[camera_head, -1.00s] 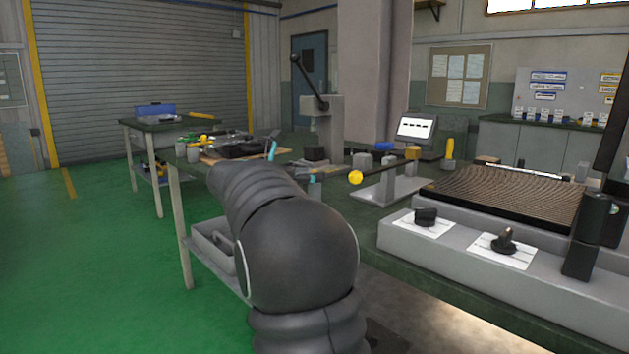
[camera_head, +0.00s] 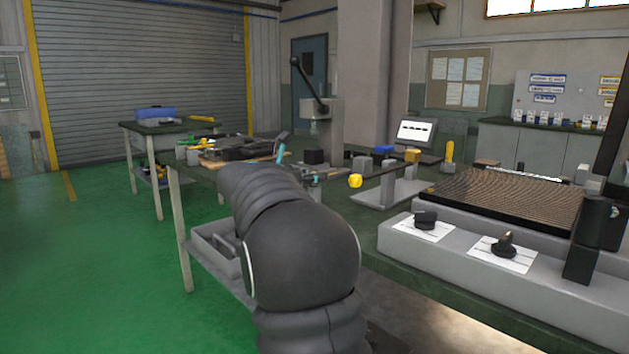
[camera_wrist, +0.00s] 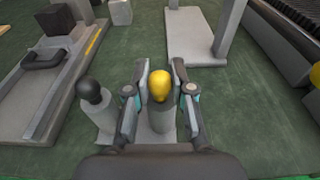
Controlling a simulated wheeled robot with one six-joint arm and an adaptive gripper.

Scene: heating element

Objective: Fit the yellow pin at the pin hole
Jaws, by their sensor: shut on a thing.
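My gripper (camera_wrist: 160,88) is shut on the yellow pin (camera_wrist: 158,84), whose rounded yellow head shows between the two fingers in the wrist view. A grey cylindrical part shows just below the head; I cannot tell whether it is the pin's body or a holder under it. In the head view my dark arm hides most of the gripper. A yellow ball (camera_head: 355,181) shows just right of my arm there; I cannot tell whether it is this pin. I cannot make out the pin hole in either view.
A grey stand (camera_head: 390,190) with a flat base is close by, also in the wrist view (camera_wrist: 193,40). A black-knobbed part (camera_wrist: 88,92) stands left of my fingers. A lever press (camera_head: 322,112) is behind; a heater with a dark grate (camera_head: 505,198) lies right. Green bench top shows between.

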